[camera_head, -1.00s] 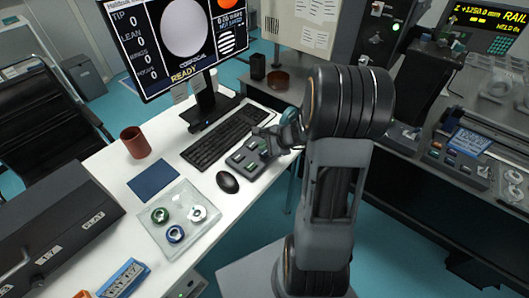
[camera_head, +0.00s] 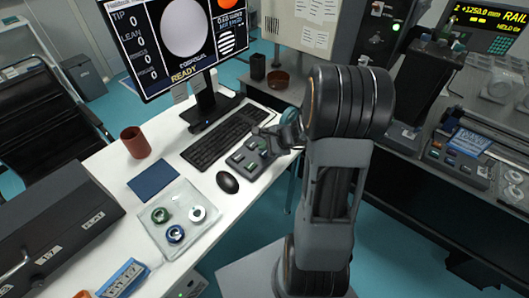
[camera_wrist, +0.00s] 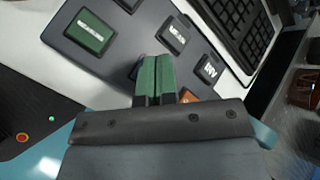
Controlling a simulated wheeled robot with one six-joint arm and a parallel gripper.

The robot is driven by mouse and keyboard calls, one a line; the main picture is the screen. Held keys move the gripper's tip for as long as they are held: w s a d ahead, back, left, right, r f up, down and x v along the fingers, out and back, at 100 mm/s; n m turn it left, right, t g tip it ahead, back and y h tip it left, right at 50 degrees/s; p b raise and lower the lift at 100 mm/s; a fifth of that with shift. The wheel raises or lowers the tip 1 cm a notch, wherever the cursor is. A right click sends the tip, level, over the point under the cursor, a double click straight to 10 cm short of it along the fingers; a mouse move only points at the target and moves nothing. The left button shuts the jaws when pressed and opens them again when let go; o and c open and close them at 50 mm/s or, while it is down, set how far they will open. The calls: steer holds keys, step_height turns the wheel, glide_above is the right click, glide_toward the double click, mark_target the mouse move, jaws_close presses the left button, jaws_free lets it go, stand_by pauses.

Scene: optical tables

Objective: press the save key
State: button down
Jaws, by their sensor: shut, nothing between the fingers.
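A grey keypad (camera_head: 240,167) lies on the white desk, between the black keyboard and my arm. In the wrist view the keypad (camera_wrist: 68,22) shows a green key (camera_wrist: 88,32) at left, a dark key (camera_wrist: 173,36) at centre and another dark key (camera_wrist: 208,69) at right. An orange key (camera_wrist: 188,97) is partly hidden behind my gripper. The key labels are too blurred for me to tell which is the save key. My gripper (camera_wrist: 156,62) is shut and empty, its green fingertips together over the keypad among these keys. I cannot tell whether they touch it.
The keyboard (camera_head: 222,138) and a black mouse (camera_head: 228,182) lie close to the keypad. The monitor (camera_head: 185,40) stands behind and reads READY. A clear tray (camera_head: 160,240) with several rings, a blue pad (camera_head: 153,180) and a brown cup (camera_head: 135,142) are further left.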

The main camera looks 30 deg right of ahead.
mark_target(265, 153)
steer(key=shift+f, duration=0.2)
steer(key=shift+f+b, duration=0.25)
steer(key=shift+b, duration=0.35)
steer(key=shift+f+b, duration=0.4)
steer(key=shift+b, duration=0.05)
stand_by(0.4)
steer(key=shift+r, duration=0.15)
steer(key=shift+r+p, duration=0.6)
steer(key=shift+r, duration=0.1)
stand_by(0.3)
step_height(265, 153, up, 5)
steer(key=p, duration=0.4)
stand_by(0.9)
